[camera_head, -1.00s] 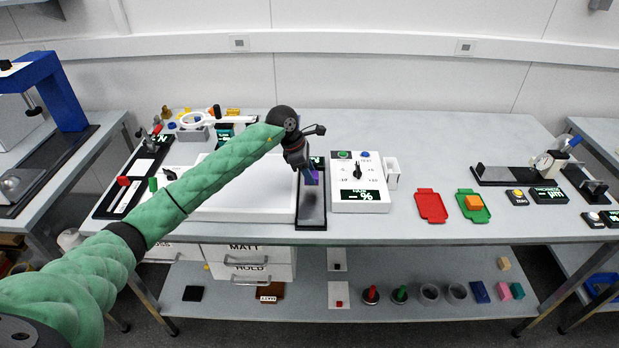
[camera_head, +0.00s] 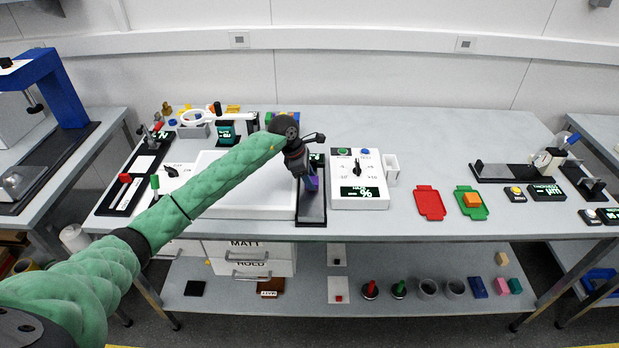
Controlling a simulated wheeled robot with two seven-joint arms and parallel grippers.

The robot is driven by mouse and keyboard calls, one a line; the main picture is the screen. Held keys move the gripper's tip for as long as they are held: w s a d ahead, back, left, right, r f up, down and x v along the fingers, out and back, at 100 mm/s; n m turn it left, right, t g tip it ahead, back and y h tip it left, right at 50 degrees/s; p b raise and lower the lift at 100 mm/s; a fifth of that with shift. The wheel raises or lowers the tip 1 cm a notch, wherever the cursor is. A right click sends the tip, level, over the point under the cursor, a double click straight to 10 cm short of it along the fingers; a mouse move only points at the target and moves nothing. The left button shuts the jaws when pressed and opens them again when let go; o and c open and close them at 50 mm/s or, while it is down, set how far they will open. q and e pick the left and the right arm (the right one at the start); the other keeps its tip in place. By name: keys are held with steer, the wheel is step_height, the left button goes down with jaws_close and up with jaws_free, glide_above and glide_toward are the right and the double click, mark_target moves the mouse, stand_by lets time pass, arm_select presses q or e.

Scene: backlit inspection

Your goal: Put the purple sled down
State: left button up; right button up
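The purple sled (camera_head: 313,184) is a small block at the fingertips of my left gripper (camera_head: 309,182), over the dark strip (camera_head: 311,212) between the white light panel and the haze meter. My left gripper points down and appears shut on the sled. Its fingers and wrist hide much of the sled. I cannot tell whether the sled's underside touches the strip. My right gripper is out of view.
The white haze meter (camera_head: 345,163) with its dial stands close right of the strip. The white panel (camera_head: 245,205) lies close left. A red tray (camera_head: 429,203) and a green tray (camera_head: 484,212) with an orange block (camera_head: 472,200) lie farther right.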

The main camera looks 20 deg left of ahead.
arm_select(q)
steer(key=o, duration=0.3)
steer(key=shift+r, duration=0.1)
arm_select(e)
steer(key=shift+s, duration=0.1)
arm_select(q)
steer(key=shift+r, duration=0.1)
steer(key=shift+a+r, duration=0.1)
steer(key=shift+r, duration=0.05)
steer(key=shift+a+r, duration=0.15)
steer(key=shift+r, duration=0.2)
steer(key=b+v, duration=0.4)
steer(key=v, duration=0.6)
steer(key=shift+a+r, duration=0.15)
steer(key=shift+r, duration=0.2)
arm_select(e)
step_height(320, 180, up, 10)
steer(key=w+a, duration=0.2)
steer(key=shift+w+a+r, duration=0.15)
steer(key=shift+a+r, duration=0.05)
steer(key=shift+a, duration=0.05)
arm_select(q)
steer(key=shift+s, duration=0.1)
